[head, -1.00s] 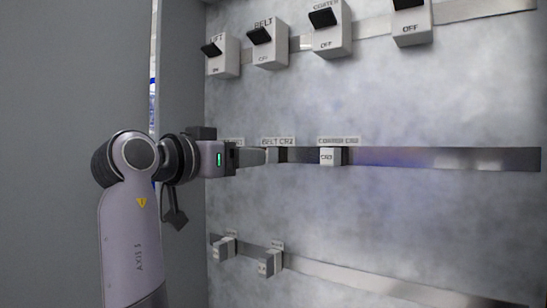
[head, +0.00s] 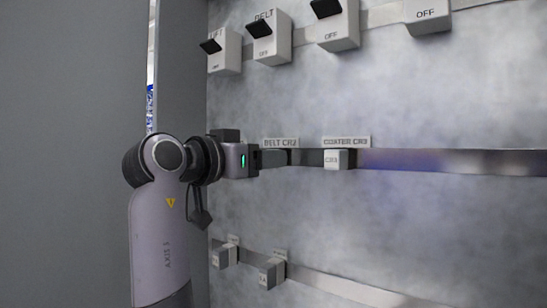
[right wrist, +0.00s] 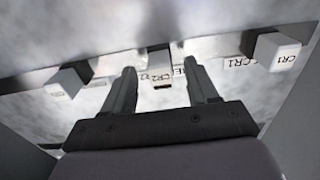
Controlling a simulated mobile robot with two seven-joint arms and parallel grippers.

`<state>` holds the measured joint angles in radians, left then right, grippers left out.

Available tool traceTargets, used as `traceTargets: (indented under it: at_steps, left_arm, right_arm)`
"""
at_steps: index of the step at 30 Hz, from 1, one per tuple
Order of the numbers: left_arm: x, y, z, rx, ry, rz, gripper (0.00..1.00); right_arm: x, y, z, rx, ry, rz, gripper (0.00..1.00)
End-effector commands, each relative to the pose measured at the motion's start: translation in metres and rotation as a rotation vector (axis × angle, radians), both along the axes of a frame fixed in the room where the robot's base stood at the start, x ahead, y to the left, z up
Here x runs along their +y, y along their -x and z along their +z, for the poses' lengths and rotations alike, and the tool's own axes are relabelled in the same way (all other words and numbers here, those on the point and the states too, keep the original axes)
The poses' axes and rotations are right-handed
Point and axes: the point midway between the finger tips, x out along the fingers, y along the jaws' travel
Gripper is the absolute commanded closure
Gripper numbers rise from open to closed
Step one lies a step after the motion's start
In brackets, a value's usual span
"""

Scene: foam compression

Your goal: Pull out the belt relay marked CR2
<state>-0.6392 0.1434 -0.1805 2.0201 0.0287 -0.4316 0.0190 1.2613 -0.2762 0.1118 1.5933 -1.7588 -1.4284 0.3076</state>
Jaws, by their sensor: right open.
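My right gripper (head: 276,158) is at the middle rail under the BELT CR2 label (head: 281,143), open. Its fingers and arm hide nearly all of the belt relay there in the head view. In the right wrist view the belt relay (right wrist: 160,66), a small pale block with a dark lower edge, shows between the two spread fingers of the gripper (right wrist: 160,70). There is a gap on both sides of it. I cannot tell how deep the fingertips reach along it. My left gripper is not in view.
A relay marked CR3 (head: 338,158) sits to the right on the same rail (head: 450,161). In the wrist view a CR1 relay (right wrist: 277,53) is right and another relay (right wrist: 68,82) left. Switch boxes (head: 272,40) line the top; two small blocks (head: 271,273) sit on the lower rail.

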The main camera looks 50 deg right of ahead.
Motion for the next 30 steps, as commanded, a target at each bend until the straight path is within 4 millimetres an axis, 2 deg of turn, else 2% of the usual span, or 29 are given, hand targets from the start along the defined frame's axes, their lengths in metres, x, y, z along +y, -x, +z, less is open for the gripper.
traceTargets:
  at_steps: [3,6,30]
  left_arm:
    - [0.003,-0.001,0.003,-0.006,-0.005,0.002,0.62]
    - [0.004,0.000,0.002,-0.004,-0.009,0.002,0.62]
    - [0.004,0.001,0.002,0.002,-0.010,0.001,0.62]
  right_arm:
    - [-0.013,-0.002,0.001,0.001,-0.001,0.002,0.42]
    - [-0.017,-0.003,0.000,0.001,0.000,0.004,0.42]
    - [-0.017,-0.003,0.000,0.000,-0.001,0.006,0.42]
